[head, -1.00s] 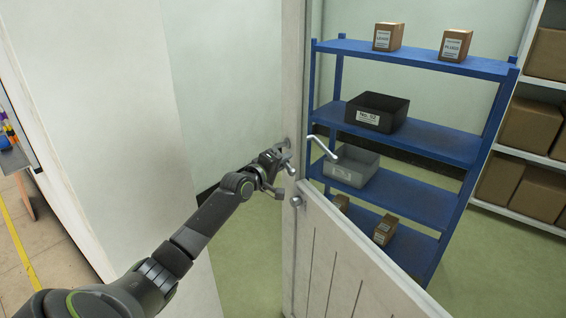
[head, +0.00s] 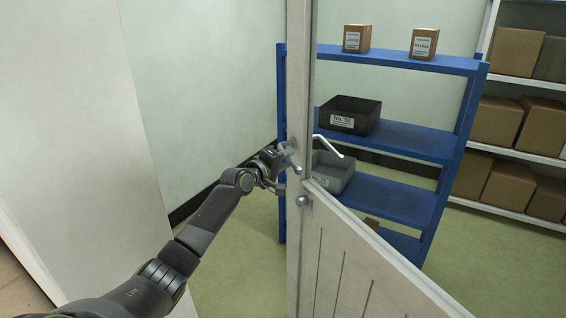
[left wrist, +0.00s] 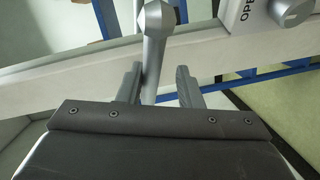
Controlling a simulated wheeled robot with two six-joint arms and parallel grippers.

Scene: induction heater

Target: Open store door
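The store door (head: 345,262) stands open at an angle, with its edge facing me, a planked lower panel and a see-through upper part. A metal lever handle (head: 289,157) is on its left face, and another lever (head: 328,146) shows on the other side. My left gripper (head: 277,165) is at the left-face handle. In the left wrist view, the handle bar (left wrist: 153,65) lies between the two fingers (left wrist: 160,88). It is close to the left finger, with a gap to the right one, so the gripper looks open around it. My right gripper is not in view.
A blue shelf rack (head: 405,140) with a black bin (head: 350,114), a grey bin (head: 330,172) and small boxes stands behind the door. White shelves with cartons (head: 497,122) are at right. A pale wall (head: 75,120) is at left. Green floor (head: 238,255) is clear.

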